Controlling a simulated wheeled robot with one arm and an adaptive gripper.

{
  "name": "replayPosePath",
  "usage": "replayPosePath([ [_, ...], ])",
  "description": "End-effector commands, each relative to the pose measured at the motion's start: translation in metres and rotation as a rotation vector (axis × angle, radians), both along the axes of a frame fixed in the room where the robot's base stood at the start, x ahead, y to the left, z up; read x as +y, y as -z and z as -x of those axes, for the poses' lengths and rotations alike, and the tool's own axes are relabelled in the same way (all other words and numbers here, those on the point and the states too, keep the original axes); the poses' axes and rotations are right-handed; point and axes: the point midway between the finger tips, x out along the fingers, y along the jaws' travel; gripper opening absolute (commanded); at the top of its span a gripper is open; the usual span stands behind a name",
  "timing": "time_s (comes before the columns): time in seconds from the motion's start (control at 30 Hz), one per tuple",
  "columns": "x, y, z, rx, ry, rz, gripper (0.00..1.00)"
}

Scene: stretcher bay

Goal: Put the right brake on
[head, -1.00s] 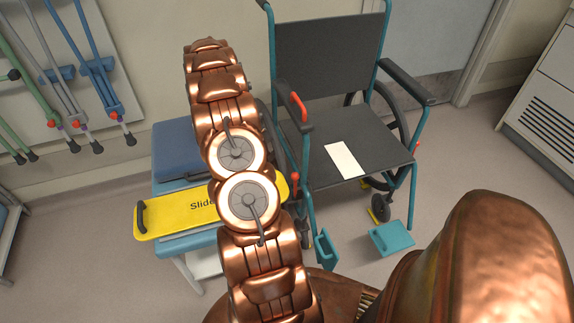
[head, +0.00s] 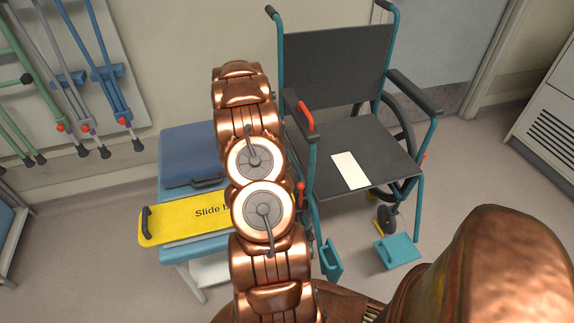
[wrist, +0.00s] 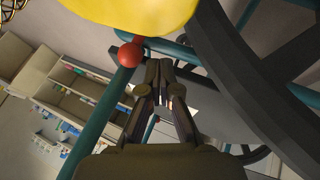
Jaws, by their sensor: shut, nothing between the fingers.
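A wheelchair with a dark seat (head: 385,150) and teal frame stands facing me. A red-topped lever (head: 301,192) shows low on its picture-left side, just right of my arm. Another red lever (head: 424,160) is on the picture-right side, and a red piece (head: 305,116) sits by the picture-left armrest. In the wrist view, my gripper (wrist: 160,66) is shut and empty. A red ball knob (wrist: 130,54) is close to the left of the fingertips, before a teal tube; I cannot tell whether they touch. The head view hides my gripper behind my arm.
A yellow slide board (head: 180,221) lies on a blue-topped stand beside the chair, near a blue case (head: 188,152); yellow also fills the top of the wrist view (wrist: 130,10). Footplates (head: 397,251) jut out in front. Crutches hang at left. Floor at right is open.

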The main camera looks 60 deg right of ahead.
Motion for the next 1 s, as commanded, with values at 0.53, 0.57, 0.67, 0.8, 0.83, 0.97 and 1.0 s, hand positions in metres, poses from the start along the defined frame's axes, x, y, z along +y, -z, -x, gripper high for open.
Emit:
replayPosePath([
  [0.53, 0.01, 0.001, 0.013, -0.001, 0.0, 0.001, 0.0],
  [0.57, 0.01, 0.001, 0.013, -0.001, 0.0, 0.001, 0.0],
  [0.67, 0.012, 0.001, 0.013, -0.001, 0.0, 0.001, 0.0],
  [0.8, 0.01, 0.002, 0.013, -0.003, 0.001, 0.004, 0.0],
  [0.83, 0.01, 0.002, 0.014, -0.004, 0.001, 0.006, 0.0],
  [0.97, 0.012, 0.002, 0.015, -0.014, 0.002, 0.016, 0.0],
  [1.0, 0.013, 0.002, 0.016, -0.018, 0.002, 0.021, 0.0],
])
